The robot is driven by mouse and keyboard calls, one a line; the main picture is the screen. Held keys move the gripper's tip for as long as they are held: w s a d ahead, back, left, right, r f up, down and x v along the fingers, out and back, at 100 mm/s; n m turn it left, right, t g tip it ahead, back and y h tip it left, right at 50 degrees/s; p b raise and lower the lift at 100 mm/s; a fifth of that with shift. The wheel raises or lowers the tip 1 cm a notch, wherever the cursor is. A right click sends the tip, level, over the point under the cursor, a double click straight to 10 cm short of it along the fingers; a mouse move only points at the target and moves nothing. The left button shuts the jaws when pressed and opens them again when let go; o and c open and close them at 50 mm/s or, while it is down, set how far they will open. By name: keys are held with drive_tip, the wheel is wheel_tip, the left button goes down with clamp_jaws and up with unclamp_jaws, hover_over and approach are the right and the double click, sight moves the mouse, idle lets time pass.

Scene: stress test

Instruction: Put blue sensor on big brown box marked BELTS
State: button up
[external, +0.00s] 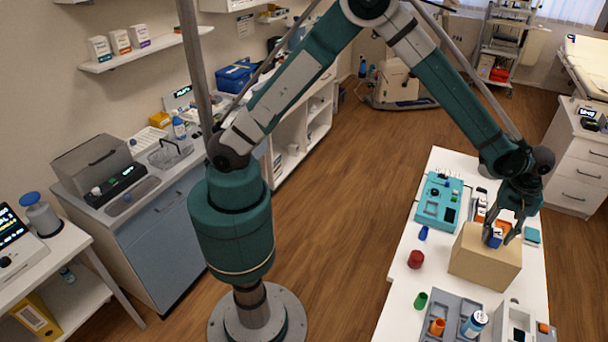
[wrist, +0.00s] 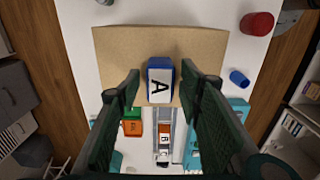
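The big brown box (external: 482,262) stands on the white table. No BELTS marking is readable; its top also shows in the wrist view (wrist: 115,50). A blue block (external: 494,239) with a white face marked A appears to rest on the box top near one edge; it also shows in the wrist view (wrist: 161,80). I cannot tell whether it is the blue sensor. My gripper (external: 501,236) is over the box, its fingers on either side of the block with visible gaps in the wrist view (wrist: 160,86), so it is open. A small blue cylinder (external: 423,233) lies beside the box.
A red cylinder (external: 415,259) stands left of the box, and a teal case (external: 439,200) lies behind it. A grey tray (external: 450,309) holding an orange cup (external: 437,327) and a can (external: 474,323) is in front, with a green cup (external: 421,300) beside it.

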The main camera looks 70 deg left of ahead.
sight(497, 232)
drive_tip(key=shift+r, duration=0.2)
wheel_tip(497, 232, up, 12)
idle(0.8)
idle(0.6)
drive_tip(key=s+a+r+m+t, duration=0.1)
drive_tip(key=s+a+r, duration=0.45)
drive_tip(key=a, duration=0.25)
drive_tip(key=s+a+r+m+t, duration=0.1)
drive_tip(key=s+a+r+m, duration=0.1)
drive_tip(key=s+a+r, duration=0.5)
drive_tip(key=s+a+r+m+t, duration=0.15)
drive_tip(key=a+r, duration=0.25)
drive_tip(key=a, duration=0.6)
drive_tip(key=s+a+f+m+t, duration=0.1)
drive_tip(key=s+a+m+t, duration=0.1)
drive_tip(key=s+a, duration=0.6)
drive_tip(key=s+a+f+m+t, duration=0.1)
drive_tip(key=s+a+m, duration=0.1)
drive_tip(key=s+a, duration=0.7)
drive_tip(key=s, duration=0.6)
drive_tip(key=shift+f+t, duration=0.35)
drive_tip(key=shift+f, duration=0.05)
